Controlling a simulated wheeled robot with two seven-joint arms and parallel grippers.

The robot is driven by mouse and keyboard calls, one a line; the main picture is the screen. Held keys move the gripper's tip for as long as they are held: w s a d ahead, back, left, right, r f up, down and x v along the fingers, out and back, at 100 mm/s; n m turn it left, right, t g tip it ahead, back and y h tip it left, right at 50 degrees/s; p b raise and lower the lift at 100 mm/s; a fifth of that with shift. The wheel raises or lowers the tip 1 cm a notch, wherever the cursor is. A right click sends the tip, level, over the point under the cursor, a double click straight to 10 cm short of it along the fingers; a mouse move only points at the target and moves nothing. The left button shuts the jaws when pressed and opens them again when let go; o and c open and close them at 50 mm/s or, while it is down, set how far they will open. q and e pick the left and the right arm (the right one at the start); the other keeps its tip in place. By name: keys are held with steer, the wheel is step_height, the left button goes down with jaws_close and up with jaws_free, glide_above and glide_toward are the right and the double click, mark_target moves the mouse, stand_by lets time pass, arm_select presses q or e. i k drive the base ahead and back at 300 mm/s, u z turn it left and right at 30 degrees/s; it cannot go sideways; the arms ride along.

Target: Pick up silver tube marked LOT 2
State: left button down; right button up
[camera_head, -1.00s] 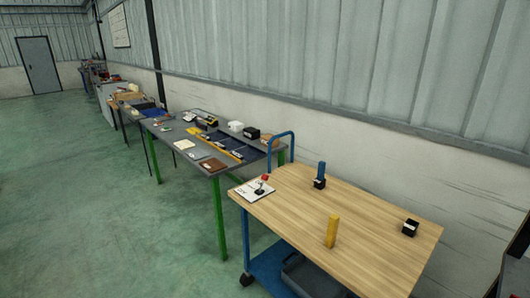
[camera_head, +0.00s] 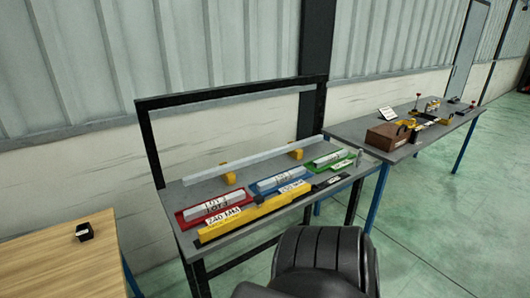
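Three shallow trays stand in a row on a grey bench. Each holds short silver tubes: the red tray (camera_head: 180,217) at left, the blue tray (camera_head: 256,189) in the middle and the green tray (camera_head: 313,166) at right. The tubes in the red tray (camera_head: 215,205) carry a LOT mark whose number I cannot read surely. The tubes in the blue tray (camera_head: 277,180) and in the green tray (camera_head: 330,158) have marks too small to read. I cannot tell which is LOT 2. Neither gripper is in view.
A long silver bar (camera_head: 270,156) lies on yellow supports behind the trays. A yellow ruler-like bar (camera_head: 245,217) lies along the front. A wooden table (camera_head: 60,265) is at left, another bench (camera_head: 410,140) at right. An unidentified dark ribbed shape fills the bottom middle.

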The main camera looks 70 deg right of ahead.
mark_target(329, 159)
steer(key=z, duration=3.4)
steer(key=k, duration=1.35)
steer(key=z, duration=0.85)
steer(key=i, duration=1.3)
steer(key=z, duration=0.35)
steer(key=i, duration=2.4)
steer(key=u, duration=0.2)
steer(key=i, duration=1.65)
steer(key=u, duration=1.6)
steer(key=i, duration=0.95)
steer(key=u, duration=1.1)
